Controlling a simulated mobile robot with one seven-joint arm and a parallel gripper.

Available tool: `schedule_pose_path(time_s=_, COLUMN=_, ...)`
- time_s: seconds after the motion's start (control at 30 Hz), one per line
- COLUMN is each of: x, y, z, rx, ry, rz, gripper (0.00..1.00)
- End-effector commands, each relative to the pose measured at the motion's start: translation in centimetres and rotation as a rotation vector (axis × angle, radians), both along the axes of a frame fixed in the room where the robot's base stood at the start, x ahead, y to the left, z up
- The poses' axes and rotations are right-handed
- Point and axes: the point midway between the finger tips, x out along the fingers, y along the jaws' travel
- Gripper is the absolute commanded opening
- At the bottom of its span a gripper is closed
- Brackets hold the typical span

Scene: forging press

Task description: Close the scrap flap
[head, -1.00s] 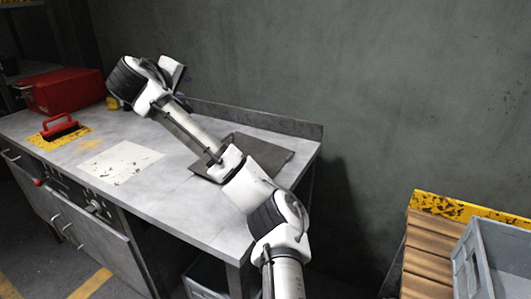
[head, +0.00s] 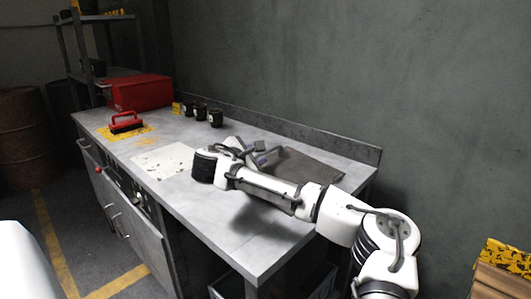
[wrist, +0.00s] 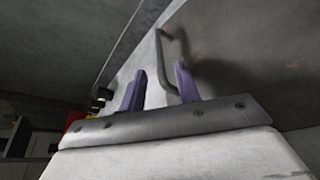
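The scrap flap is a dark, flat square panel (head: 305,167) at the right end of the grey bench. In the wrist view it fills the upper right (wrist: 265,70). A bent grey bar handle (wrist: 168,62) shows along its near edge. My gripper (wrist: 160,88) has its two purple fingers apart and nothing between the pads that I can make out. The handle lies just beyond the fingertips, closest to the right finger; I cannot tell if they touch. In the head view my gripper (head: 258,156) is low over the bench beside the panel, partly hidden by my wrist.
The bench top (head: 262,232) is clear at its front right. A white sheet (head: 162,160), a red-handled brush (head: 126,122), several black cups (head: 216,118) and a red box (head: 140,92) stand to the left. A raised ledge (head: 330,143) runs along the back.

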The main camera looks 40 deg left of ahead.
Motion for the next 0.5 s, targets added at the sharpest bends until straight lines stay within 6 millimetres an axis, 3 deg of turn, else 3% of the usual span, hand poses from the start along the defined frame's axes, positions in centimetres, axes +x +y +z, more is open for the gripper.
schedule_pose_path(time_s=0.2, x=3.7, y=0.7, z=-1.0, rx=0.001, ry=0.000, rz=-0.002, gripper=0.33)
schedule_pose_path(time_s=0.5, x=5.4, y=1.0, z=-1.6, rx=0.003, ry=0.000, rz=0.000, gripper=0.33)
